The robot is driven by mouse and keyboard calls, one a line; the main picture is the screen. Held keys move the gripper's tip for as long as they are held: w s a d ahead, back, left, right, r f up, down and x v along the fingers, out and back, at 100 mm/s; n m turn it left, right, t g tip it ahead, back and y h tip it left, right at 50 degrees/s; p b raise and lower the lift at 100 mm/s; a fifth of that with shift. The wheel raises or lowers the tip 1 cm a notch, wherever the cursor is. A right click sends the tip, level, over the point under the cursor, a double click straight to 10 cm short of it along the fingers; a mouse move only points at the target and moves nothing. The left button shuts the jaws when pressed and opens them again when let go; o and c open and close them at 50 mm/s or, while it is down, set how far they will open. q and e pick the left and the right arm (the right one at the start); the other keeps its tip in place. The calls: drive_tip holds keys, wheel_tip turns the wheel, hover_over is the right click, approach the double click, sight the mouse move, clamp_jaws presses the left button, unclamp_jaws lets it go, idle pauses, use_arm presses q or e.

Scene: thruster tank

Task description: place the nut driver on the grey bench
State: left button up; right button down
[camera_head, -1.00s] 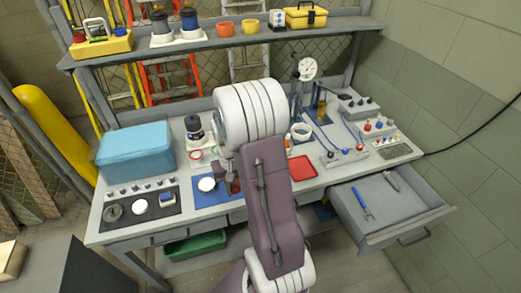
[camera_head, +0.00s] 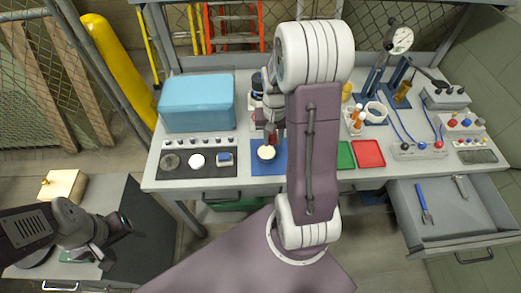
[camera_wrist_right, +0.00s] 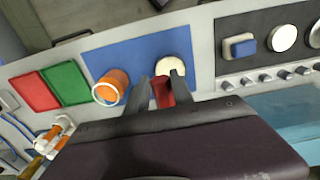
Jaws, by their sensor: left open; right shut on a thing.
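My right gripper (camera_head: 268,142) is over the blue mat on the grey bench (camera_head: 232,181), partly hidden by my own arm. In the right wrist view its fingers (camera_wrist_right: 162,88) are shut on a dark red piece, which looks like the handle of the nut driver (camera_wrist_right: 162,93). The rest of it is hidden, and I cannot tell whether it touches the mat. A white disc (camera_wrist_right: 173,66) is right beside the fingertips. My left gripper (camera_head: 122,226) is open and empty at the lower left, above a dark cabinet.
The blue mat (camera_wrist_right: 125,55) also holds an orange cup (camera_wrist_right: 111,86). Green (camera_head: 345,156) and red (camera_head: 369,153) trays lie to the right. A teal box (camera_head: 197,103) stands at the left. An open drawer (camera_head: 455,233) with tools juts out at the right.

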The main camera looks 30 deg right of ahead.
hover_over(244, 168)
wheel_tip(244, 168, down, 6)
drive_tip(key=shift+f+p, duration=0.1)
drive_tip(key=shift+p, duration=0.2)
drive_tip(key=shift+f, duration=2.05)
drive_tip(key=c, duration=1.5)
unclamp_jaws()
drive_tip(key=shift+f, duration=0.2)
drive_tip(key=shift+o, duration=0.6)
drive_tip(key=shift+r, duration=0.15)
